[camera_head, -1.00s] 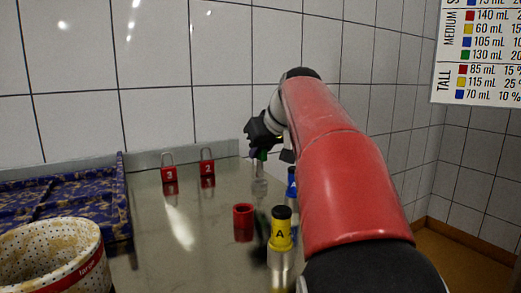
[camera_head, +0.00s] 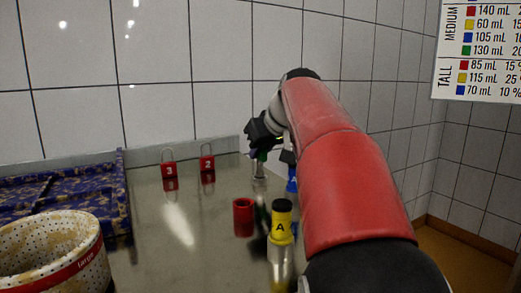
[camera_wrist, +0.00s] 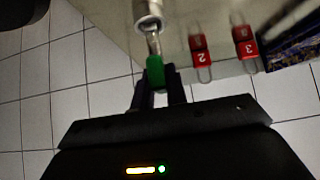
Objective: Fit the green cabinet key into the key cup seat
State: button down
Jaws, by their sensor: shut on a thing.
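My gripper (camera_wrist: 160,92) is shut on the green cabinet key (camera_wrist: 155,72), holding it by its green head. The key's metal shank points away from the fingers toward a round metal cup (camera_wrist: 148,22), which looks like the key cup seat. The shank's tip overlaps the cup's rim in the wrist view; I cannot tell whether it is inside or just above. In the head view my gripper (camera_head: 264,148) is over the back of the bench, with the metal cup (camera_head: 259,171) just below it and the key mostly hidden.
Two red padlocks, marked 3 (camera_head: 169,170) and 2 (camera_head: 207,168), stand left of the gripper. A red cup (camera_head: 243,217), a yellow-topped cylinder (camera_head: 281,225) and a blue piece (camera_head: 292,180) stand nearer. A blue patterned tray (camera_head: 60,200) and large mould (camera_head: 50,255) are left.

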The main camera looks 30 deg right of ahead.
jog(key=shift+f+b, duration=0.4)
jog(key=shift+f, duration=0.2)
jog(key=c, duration=1.3)
grip_release()
jog(key=shift+r, duration=0.1)
jog(key=p+v, duration=0.1)
jog(key=v, duration=0.6)
jog(key=shift+s+r, duration=0.25)
jog(key=shift+s, duration=0.05)
